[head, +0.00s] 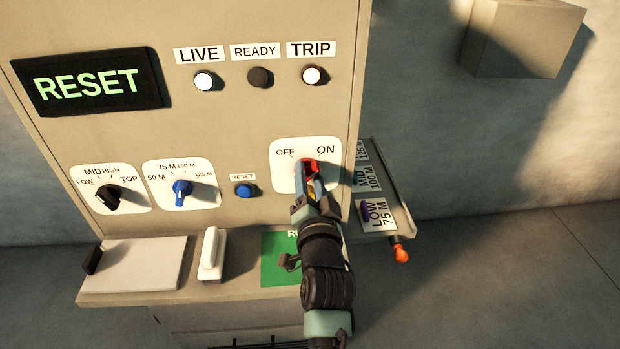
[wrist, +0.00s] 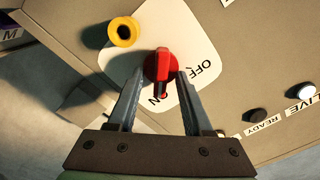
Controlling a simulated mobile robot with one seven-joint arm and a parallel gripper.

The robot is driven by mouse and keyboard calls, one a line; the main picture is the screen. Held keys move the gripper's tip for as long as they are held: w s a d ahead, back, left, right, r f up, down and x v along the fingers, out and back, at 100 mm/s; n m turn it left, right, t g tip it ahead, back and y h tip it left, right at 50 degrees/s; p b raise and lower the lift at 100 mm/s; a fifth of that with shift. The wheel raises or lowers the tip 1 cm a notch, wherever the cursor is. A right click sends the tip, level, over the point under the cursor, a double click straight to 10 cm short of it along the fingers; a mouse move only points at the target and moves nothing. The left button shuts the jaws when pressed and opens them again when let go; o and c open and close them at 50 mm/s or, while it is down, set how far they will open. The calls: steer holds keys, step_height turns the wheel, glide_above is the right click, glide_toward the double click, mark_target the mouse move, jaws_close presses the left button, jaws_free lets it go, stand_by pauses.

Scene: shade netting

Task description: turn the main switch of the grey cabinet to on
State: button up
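The grey cabinet (head: 230,130) fills the left and middle of the head view. Its main switch (head: 313,166) is a red knob on a white plate with OFF at left and ON at right. In the wrist view the red switch (wrist: 162,66) has its bar's lower end at the ON label, which the bar partly covers; OFF is to the right. My gripper (head: 309,170) hides much of the knob in the head view. In the wrist view my gripper's fingers (wrist: 161,76) stand apart on either side of the bar, with gaps to it; the gripper is open.
The display (head: 90,82) reads RESET. The LIVE (head: 204,81) and TRIP (head: 312,75) lamps are white, READY (head: 260,77) dark. Two selector knobs and a blue RESET button (head: 244,191) are left of the switch. A shelf (head: 210,283) juts out below; a yellow round part (wrist: 123,32) is close by.

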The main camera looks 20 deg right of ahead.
steer(key=b+v, duration=0.2)
steer(key=v, duration=1.1)
steer(key=shift+r, duration=0.1)
stand_by(0.3)
